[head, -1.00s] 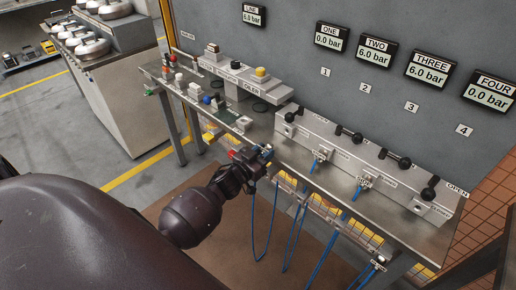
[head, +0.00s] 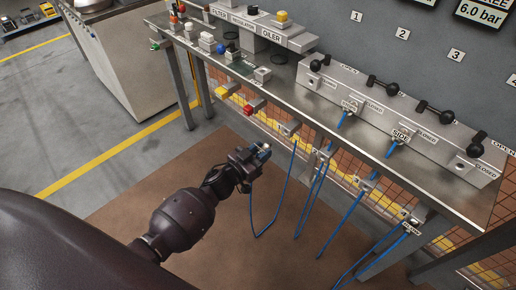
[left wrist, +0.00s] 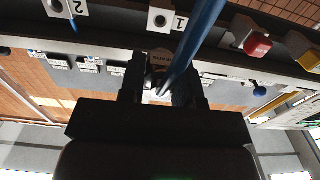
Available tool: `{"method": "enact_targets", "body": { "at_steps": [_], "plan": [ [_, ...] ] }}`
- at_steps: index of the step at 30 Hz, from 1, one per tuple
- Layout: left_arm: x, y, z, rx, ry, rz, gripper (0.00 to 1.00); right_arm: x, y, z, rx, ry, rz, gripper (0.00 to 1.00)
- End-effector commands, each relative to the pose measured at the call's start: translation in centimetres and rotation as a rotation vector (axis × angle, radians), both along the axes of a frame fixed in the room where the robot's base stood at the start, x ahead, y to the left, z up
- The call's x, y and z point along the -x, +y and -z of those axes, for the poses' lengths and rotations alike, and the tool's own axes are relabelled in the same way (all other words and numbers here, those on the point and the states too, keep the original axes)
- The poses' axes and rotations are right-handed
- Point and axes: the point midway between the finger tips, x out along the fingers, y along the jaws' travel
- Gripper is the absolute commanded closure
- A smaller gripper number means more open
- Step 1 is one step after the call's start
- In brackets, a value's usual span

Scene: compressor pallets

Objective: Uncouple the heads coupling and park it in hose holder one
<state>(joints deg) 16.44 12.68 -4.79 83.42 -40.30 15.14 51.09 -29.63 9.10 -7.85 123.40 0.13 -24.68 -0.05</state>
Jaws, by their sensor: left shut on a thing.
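My left gripper (head: 257,152) is shut on a coupling (head: 264,147), off the front edge of the bench. A blue hose (head: 254,220) hangs from the coupling in a loop. In the left wrist view the gripper's fingers (left wrist: 160,88) close around the coupling, and the hose (left wrist: 198,40) crosses upward. Hose holder one (left wrist: 160,20) is a pale block marked 1 with a dark, empty-looking hole. In the head view it appears on the bench's front edge (head: 290,128), right of and above the gripper.
Holder two (left wrist: 58,6) sits beside holder one. A red part (head: 255,106) and a yellow part (head: 228,90) stick out from the bench edge. Other blue hoses (head: 343,218) hang on the right. Two hoses are plugged into the valve block (head: 400,112). Brown floor below the gripper is clear.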

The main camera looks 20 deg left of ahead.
Motion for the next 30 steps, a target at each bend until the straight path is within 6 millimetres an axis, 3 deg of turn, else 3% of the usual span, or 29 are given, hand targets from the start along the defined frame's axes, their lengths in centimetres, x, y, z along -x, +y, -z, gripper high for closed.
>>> {"method": "enact_targets", "body": {
  "at_steps": [11, 30],
  "plan": [
    [-0.5, -0.1, 0.0, 0.000, -0.001, -0.001, 1.00, 0.2, 0.0, 0.2, 0.000, 0.006, 0.003, 0.63],
    [-4.9, -1.7, 0.1, 0.000, 0.001, -0.001, 1.00, 0.4, 0.2, 0.9, -0.003, 0.016, -0.001, 0.63]
  ]
}}
